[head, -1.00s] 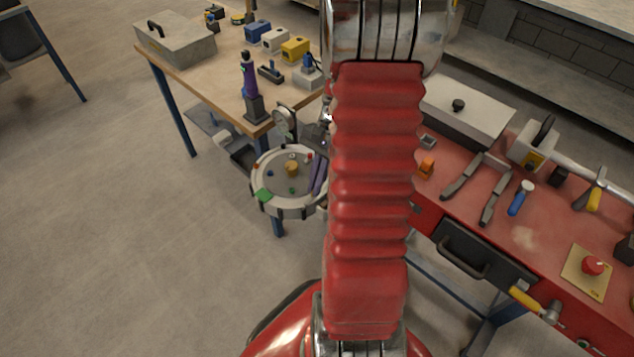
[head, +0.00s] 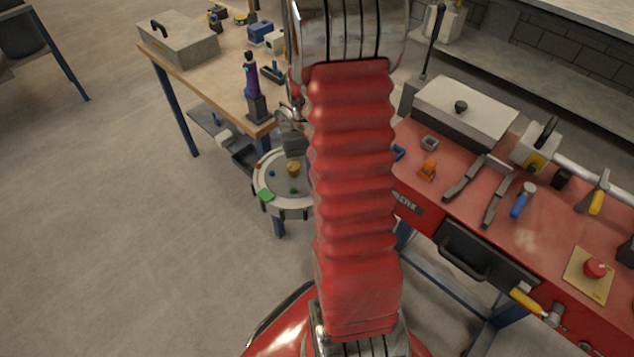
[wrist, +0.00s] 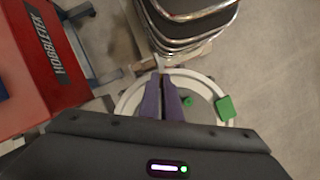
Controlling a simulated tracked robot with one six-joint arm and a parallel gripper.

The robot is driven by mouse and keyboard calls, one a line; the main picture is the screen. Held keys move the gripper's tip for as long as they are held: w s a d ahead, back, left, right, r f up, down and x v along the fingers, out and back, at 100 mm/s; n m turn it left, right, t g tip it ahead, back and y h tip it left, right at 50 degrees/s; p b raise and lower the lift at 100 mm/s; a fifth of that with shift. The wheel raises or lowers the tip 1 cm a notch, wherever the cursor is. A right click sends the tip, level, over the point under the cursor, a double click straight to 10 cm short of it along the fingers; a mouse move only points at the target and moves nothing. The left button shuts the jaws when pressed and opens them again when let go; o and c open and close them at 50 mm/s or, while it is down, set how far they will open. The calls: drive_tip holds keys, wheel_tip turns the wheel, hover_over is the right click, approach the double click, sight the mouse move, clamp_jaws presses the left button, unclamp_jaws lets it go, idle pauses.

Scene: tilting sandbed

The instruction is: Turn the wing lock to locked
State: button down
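The round sandbed has a pale rim (head: 264,190); it also shows in the wrist view (wrist: 207,84), below my gripper. A green block (head: 265,196) sits on its rim and shows in the wrist view too (wrist: 225,107). My gripper (wrist: 160,76) has two purple fingers close together over the rim, with a narrow gap. A pale bit shows at their tips; I cannot tell whether it is the wing lock or whether the fingers touch it. I cannot pick out the wing lock in the head view, where my arm hides the sandbed's right part.
A red bench (head: 530,215) with tools stands right of my arm. A wooden table (head: 215,85) with several devices stands behind the sandbed. In the wrist view, red furniture (wrist: 45,60) is at left. Open floor (head: 120,250) lies left of the sandbed.

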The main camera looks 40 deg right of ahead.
drive_tip(key=n+h, duration=0.1)
drive_tip(key=n, duration=0.2)
drive_tip(key=n+h, duration=0.1)
drive_tip(key=n, duration=0.2)
drive_tip(key=shift+a, duration=0.2)
drive_tip(key=shift+n, duration=0.3)
drive_tip(key=c, duration=2)
unclamp_jaws()
drive_tip(key=shift+g, duration=0.3)
drive_tip(key=v, duration=1.3)
drive_tip(key=shift+w+a+r, duration=0.15)
drive_tip(key=shift+a+r, duration=0.1)
drive_tip(key=shift+r, duration=0.05)
